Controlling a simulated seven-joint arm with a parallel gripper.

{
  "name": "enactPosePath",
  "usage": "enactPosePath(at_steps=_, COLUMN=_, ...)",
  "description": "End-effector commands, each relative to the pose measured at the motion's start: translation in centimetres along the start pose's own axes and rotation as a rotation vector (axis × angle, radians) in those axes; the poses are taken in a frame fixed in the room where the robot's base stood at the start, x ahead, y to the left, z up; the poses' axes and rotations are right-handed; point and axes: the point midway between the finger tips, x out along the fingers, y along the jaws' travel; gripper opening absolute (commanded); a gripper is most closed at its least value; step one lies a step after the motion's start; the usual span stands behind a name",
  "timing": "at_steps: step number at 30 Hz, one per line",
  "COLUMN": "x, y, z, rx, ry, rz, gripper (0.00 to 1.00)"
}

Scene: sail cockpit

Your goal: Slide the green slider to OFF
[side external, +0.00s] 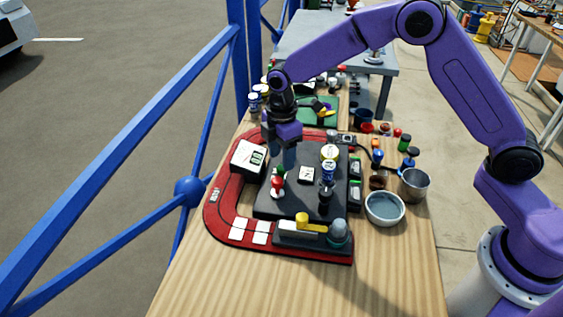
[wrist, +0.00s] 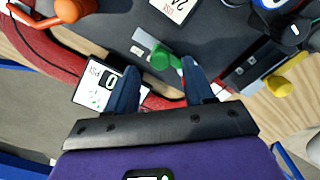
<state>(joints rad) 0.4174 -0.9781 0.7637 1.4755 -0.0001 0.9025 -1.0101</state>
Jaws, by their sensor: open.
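The green slider (wrist: 160,58) shows in the wrist view as a round green knob beside a pale plate with a small label (wrist: 145,42) on the dark panel. My gripper (wrist: 160,66) is open, with one blue finger on each side of the knob in that picture. I cannot tell whether either finger touches it. In the side view my gripper (side external: 288,163) points down over the dark panel (side external: 265,207). The slider is not clearly visible there, and the label is too small to read.
A white box with a display (side external: 248,157) stands close left of my gripper. A red-topped knob (side external: 278,184), a black-and-blue lever (side external: 327,180) and a yellow handle (side external: 302,220) rise nearby. A bowl (side external: 385,208) and metal cup (side external: 413,185) stand right. The near wooden tabletop is clear.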

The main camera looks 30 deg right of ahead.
Motion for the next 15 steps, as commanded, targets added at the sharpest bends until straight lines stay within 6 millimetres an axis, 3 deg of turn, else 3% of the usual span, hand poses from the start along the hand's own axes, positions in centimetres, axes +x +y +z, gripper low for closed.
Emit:
enactPosePath(at_steps=6, x=2.5, y=0.0, z=0.0, rx=0.001, ry=-0.001, rz=-0.002, gripper=0.53)
enactPosePath(at_steps=15, x=3.1, y=0.0, z=0.0, rx=0.0, ry=0.0, rz=0.0, gripper=0.53)
